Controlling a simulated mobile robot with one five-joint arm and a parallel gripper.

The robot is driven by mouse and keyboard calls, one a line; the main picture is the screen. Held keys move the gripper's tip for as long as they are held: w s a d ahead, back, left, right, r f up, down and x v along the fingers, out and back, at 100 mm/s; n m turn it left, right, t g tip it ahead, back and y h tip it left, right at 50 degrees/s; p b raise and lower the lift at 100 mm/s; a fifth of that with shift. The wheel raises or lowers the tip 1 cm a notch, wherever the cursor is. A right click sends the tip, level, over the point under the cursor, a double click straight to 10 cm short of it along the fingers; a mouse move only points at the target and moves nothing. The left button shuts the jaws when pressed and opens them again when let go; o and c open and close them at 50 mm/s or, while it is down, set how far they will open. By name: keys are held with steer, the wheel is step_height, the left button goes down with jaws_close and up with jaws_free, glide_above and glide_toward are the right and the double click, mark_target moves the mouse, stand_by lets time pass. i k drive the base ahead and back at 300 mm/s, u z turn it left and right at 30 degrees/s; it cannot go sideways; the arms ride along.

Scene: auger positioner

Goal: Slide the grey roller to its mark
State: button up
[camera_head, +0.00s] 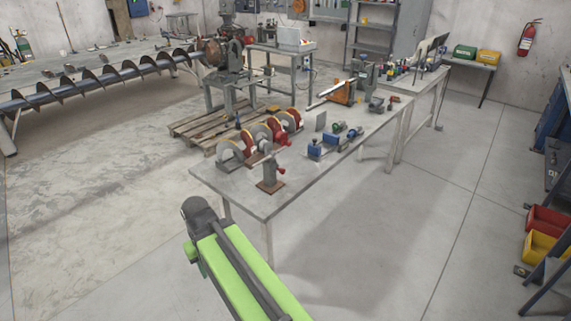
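I cannot pick out the grey roller or its mark with certainty at this size. No gripper fingers show.
Several disc-shaped parts with red pieces (262,137) line the bench's left side. A long auger (103,77) lies at the left. A wooden pallet (190,128) is behind the bench. Red (546,219) and yellow (541,247) bins are at right. The floor between is clear.

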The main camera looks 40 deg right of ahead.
mark_target(263, 146)
steer(key=u, duration=0.3)
steer(key=i, duration=1)
steer(key=z, duration=0.3)
